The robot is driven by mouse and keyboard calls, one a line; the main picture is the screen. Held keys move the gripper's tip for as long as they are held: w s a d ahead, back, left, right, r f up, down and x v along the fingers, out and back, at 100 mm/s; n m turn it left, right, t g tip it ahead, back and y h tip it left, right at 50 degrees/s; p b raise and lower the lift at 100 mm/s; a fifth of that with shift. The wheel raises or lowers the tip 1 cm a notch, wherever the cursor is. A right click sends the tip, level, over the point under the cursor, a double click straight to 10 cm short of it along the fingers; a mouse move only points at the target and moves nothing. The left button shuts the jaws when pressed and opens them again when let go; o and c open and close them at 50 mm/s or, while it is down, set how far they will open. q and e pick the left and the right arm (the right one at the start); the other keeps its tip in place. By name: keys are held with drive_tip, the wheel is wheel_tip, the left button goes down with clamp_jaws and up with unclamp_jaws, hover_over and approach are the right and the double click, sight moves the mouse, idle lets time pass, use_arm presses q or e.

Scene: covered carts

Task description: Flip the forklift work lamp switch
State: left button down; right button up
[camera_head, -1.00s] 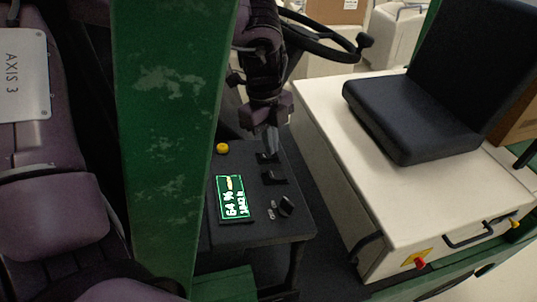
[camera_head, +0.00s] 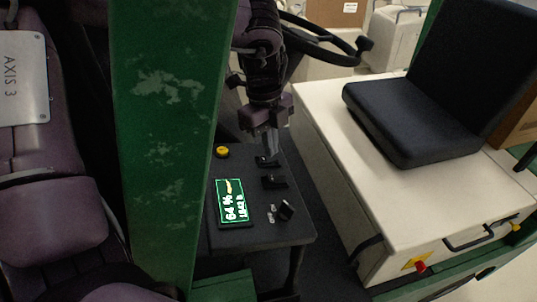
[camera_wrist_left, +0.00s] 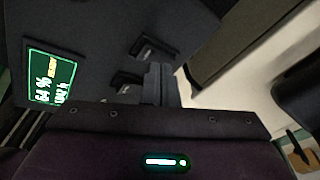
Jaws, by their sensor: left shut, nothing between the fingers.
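A dark control panel (camera_head: 255,225) carries a row of black rocker switches. The far switch (camera_head: 266,161) is right below my left gripper's fingertips; a second switch (camera_head: 273,181) lies nearer. I cannot tell which one is the work lamp switch, as their labels are not legible. My left gripper (camera_head: 271,154) is shut and empty, pointing down at the far switch; I cannot tell if it touches. In the left wrist view, the shut fingers (camera_wrist_left: 160,84) are beside two switches (camera_wrist_left: 150,48) (camera_wrist_left: 123,82). My right gripper is not in view.
A lit green display (camera_head: 231,201), a yellow button (camera_head: 222,152) and a key-like knob (camera_head: 286,210) share the panel. A green post (camera_head: 165,130) stands left of it. A steering wheel (camera_head: 325,45) is behind, and a black seat (camera_head: 410,120) on a white housing is right.

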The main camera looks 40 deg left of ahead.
use_arm(q)
drive_tip(key=shift+r+p, duration=1.5)
drive_tip(key=shift+r, duration=1.4)
drive_tip(key=shift+s, duration=0.1)
drive_tip(key=shift+f, duration=0.1)
